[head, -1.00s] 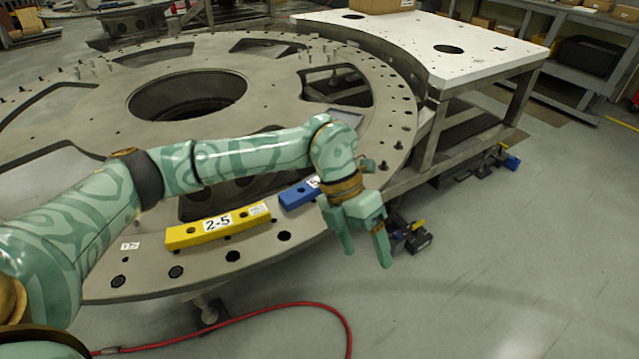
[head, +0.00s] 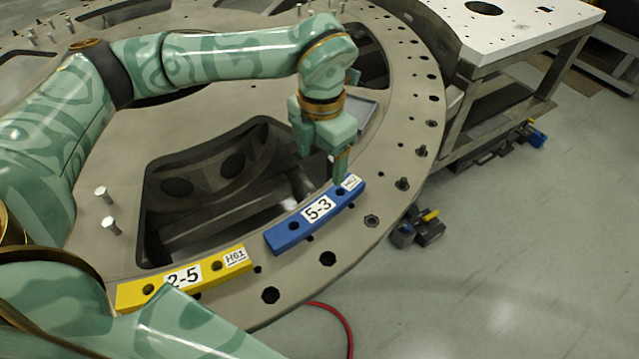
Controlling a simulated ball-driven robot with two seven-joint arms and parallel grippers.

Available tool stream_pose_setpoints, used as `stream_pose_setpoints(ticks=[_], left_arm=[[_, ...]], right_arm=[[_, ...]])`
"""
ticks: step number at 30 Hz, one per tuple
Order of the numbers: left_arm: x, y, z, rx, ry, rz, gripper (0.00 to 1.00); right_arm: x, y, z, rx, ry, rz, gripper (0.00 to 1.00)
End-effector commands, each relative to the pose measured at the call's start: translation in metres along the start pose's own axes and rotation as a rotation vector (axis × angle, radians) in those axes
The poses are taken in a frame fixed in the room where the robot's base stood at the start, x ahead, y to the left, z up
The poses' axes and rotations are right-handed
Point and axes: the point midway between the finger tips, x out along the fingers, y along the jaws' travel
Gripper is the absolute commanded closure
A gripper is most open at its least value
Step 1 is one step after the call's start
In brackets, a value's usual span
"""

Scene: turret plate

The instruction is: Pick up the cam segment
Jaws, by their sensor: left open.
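Two curved bar segments lie on the rim of the big turret plate (head: 399,100). The blue segment (head: 292,232) is labelled 5-3 and has bolt holes. The yellow segment (head: 215,266), labelled 2-5, lies to its left and is partly covered by my arm in the foreground. I cannot tell which one is the cam segment. My left gripper (head: 322,166) is open and empty, pointing down at the inner side of the blue segment near its right end. One fingertip overlaps that edge in the picture; contact is unclear. My right gripper is not in view.
A large opening (head: 190,225) in the plate lies just inside the segments. Upright pins (head: 110,225) stand on the plate at left. A white-topped table (head: 520,30) is at upper right. A red hose (head: 340,325) lies on the floor.

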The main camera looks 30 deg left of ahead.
Motion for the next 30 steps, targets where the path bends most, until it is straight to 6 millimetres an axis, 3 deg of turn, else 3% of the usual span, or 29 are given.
stream_pose_setpoints(ticks=[5,11,15,23,30], left_arm=[[0.028,0.000,-0.001,0.000,0.005,-0.002,0.28],[0.079,0.000,-0.001,0.000,0.005,-0.002,0.28],[0.102,0.000,-0.001,0.000,0.003,-0.002,0.28],[0.120,0.001,-0.001,-0.001,0.003,-0.002,0.28],[0.160,0.004,-0.003,0.000,0.004,-0.003,0.28]], right_arm=[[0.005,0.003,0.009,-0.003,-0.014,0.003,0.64],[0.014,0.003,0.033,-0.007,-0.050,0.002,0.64],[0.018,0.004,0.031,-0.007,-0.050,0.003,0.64],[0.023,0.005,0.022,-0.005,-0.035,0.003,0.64],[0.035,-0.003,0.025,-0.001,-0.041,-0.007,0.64]])
